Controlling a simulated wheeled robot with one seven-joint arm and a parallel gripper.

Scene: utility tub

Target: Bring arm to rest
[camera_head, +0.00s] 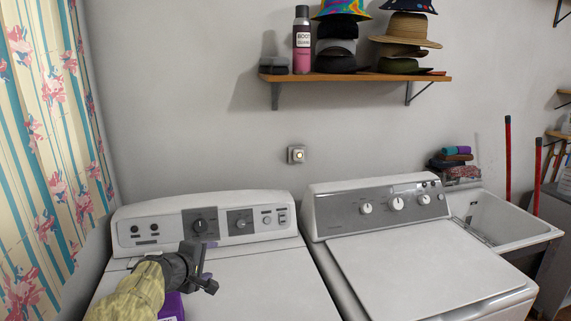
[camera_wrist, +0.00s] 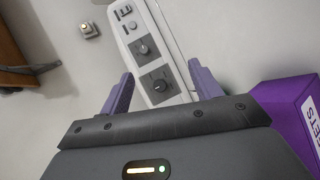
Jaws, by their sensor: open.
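My gripper (camera_head: 208,272) is above the top of the left-hand machine, near its control panel, in the head view. In the wrist view its two purple-grey fingers (camera_wrist: 162,80) stand apart with nothing between them, so it is open and empty. The machine's control panel (camera_wrist: 150,50) with two knobs shows beyond the fingers. A purple box (camera_head: 172,306) is beside and below my wrist, partly hidden by my arm. It also shows close to the gripper's right side in the wrist view (camera_wrist: 283,105). I cannot tell whether they touch.
A second white machine (camera_head: 420,265) stands to the right, then a utility tub (camera_head: 495,222) with folded cloths behind it. A wooden shelf (camera_head: 355,77) with hats and a spray can is on the wall above. A floral curtain (camera_head: 45,150) hangs at left. The machine tops are mostly clear.

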